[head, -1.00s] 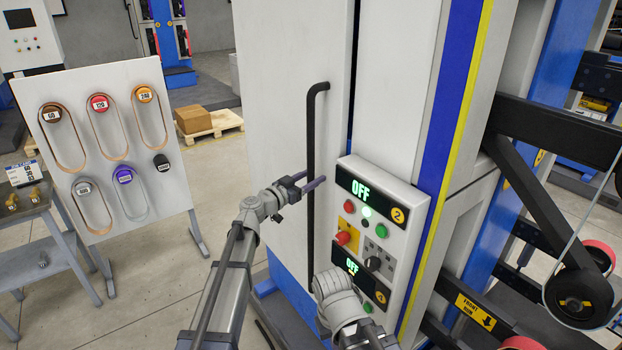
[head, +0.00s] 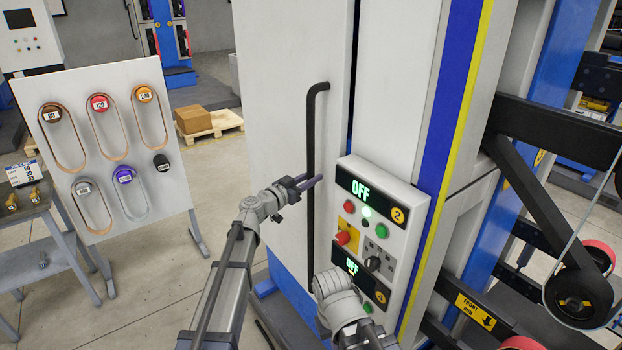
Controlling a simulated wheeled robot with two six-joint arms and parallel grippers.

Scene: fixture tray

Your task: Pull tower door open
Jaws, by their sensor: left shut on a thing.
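The tower door (head: 275,100) is a tall white panel in the middle of the head view. Its long black vertical handle (head: 312,130) stands near the door's right edge. A narrow dark seam separates the door from the white panel to its right. My left gripper (head: 312,182) comes in from the left at mid-height of the handle. Its dark fingers are shut on the handle. My right arm's grey joint shows low in front of the control panel, but its gripper is not visible.
A control panel (head: 409,210) with OFF displays, buttons and a red knob juts out right of the handle. A board (head: 75,125) with hanging belts and a grey table (head: 40,215) stand at left. Open floor lies between the board and the tower.

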